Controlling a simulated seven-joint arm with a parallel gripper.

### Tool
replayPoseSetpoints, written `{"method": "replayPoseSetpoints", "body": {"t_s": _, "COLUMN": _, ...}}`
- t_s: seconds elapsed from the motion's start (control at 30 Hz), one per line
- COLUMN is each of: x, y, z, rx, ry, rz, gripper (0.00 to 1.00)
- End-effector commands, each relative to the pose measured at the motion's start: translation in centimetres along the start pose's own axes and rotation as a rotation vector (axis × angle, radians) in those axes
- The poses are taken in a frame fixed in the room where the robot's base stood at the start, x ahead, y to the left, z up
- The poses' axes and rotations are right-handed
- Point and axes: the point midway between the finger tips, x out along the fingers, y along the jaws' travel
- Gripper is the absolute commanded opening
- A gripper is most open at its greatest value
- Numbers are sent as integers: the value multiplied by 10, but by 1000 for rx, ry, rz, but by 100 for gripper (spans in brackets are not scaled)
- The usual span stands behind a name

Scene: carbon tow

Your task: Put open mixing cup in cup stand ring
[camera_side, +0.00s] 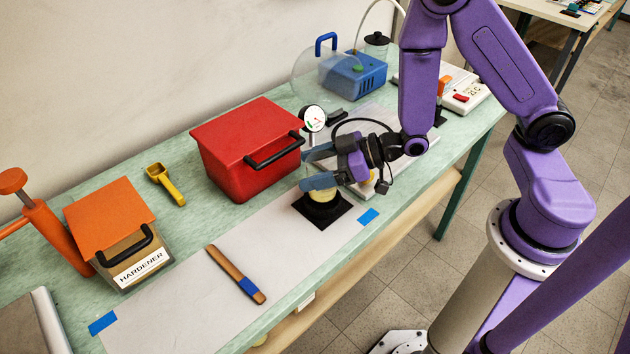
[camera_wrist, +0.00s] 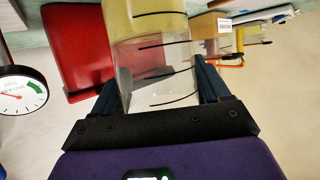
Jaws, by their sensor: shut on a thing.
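My gripper (camera_side: 317,168) is shut on the open mixing cup (camera_side: 322,194), with a blue finger on each side of it. In the wrist view the cup (camera_wrist: 152,62) is clear with black marking lines and yellowish contents, between the two fingers (camera_wrist: 158,86). The cup stand ring (camera_side: 324,213) is black, on a square black base on the grey mat. In the side view the cup's lower part is right at the ring, upright or nearly so. I cannot tell whether it is fully seated. The fingers hide part of the cup.
A red box (camera_side: 238,150) with a black handle stands close on the left, and a round dial gauge (camera_side: 313,118) just behind. A wooden stick (camera_side: 235,274) lies on the mat (camera_side: 180,310). A hardener container (camera_side: 113,222) and a yellow scoop (camera_side: 164,183) are further left.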

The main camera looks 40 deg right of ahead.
Motion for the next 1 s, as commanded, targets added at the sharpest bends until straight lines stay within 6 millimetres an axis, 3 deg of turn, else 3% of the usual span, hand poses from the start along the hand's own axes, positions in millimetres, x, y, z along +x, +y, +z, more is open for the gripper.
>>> {"method": "replayPoseSetpoints", "body": {"t_s": 0.33, "x": 13, "y": 0, "z": 32, "rx": 0, "ry": -1, "rz": 1, "gripper": 42}}
{"method": "replayPoseSetpoints", "body": {"t_s": 0.83, "x": 15, "y": 0, "z": 38, "rx": -1, "ry": 0, "rz": 0, "gripper": 42}}
{"method": "replayPoseSetpoints", "body": {"t_s": 0.87, "x": 15, "y": 0, "z": 38, "rx": -1, "ry": 0, "rz": 0, "gripper": 82}}
{"method": "replayPoseSetpoints", "body": {"t_s": 0.9, "x": 15, "y": 0, "z": 38, "rx": -1, "ry": 1, "rz": 0, "gripper": 95}}
{"method": "replayPoseSetpoints", "body": {"t_s": 0.93, "x": 15, "y": 0, "z": 38, "rx": -1, "ry": 1, "rz": 0, "gripper": 100}}
{"method": "replayPoseSetpoints", "body": {"t_s": 1.0, "x": 15, "y": 0, "z": 38, "rx": -1, "ry": 0, "rz": 0, "gripper": 100}}
